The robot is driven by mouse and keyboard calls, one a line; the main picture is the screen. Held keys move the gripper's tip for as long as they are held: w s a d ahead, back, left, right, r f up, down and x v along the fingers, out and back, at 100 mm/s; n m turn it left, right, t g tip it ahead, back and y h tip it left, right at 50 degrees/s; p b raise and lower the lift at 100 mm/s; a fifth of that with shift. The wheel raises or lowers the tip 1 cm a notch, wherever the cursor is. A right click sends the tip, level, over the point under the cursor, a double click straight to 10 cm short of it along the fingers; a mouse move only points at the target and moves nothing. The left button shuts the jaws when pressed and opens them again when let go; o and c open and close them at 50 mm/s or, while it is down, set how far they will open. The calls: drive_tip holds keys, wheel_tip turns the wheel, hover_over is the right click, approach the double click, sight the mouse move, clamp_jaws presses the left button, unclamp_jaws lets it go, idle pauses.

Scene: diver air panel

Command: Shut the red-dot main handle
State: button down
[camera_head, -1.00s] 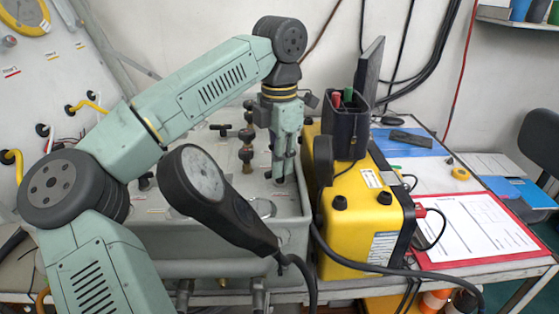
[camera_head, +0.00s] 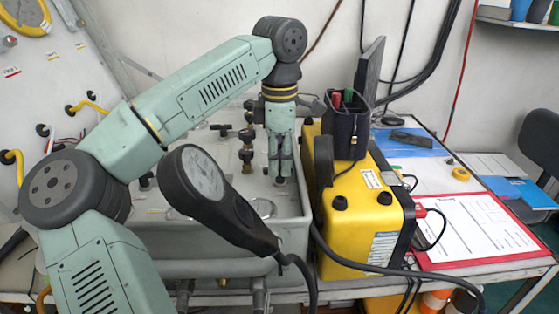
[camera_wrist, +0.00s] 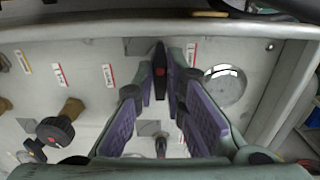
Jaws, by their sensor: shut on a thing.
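The red-dot main handle (camera_wrist: 160,72) is a narrow black lever with a red dot, seen in the wrist view at top centre on the grey panel (camera_wrist: 90,55). My gripper (camera_wrist: 161,85) has its purple-padded fingers on either side of the handle, with the tips closed on it. In the head view my gripper (camera_head: 280,172) points straight down onto the panel box, behind the round gauge. The handle itself is hidden there by the fingers.
A black handheld gauge (camera_head: 205,178) stands in front of the panel box. A yellow case (camera_head: 360,205) stands close on its right. A black knob (camera_wrist: 55,131) and brass fittings sit left of the handle. A round window (camera_wrist: 225,88) lies to its right.

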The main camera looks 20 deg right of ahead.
sight(280, 169)
drive_tip(key=c, duration=1.9)
unclamp_jaws()
drive_tip(key=shift+r, duration=0.15)
wheel_tip(280, 169, up, 12)
drive_tip(key=shift+f, duration=0.1)
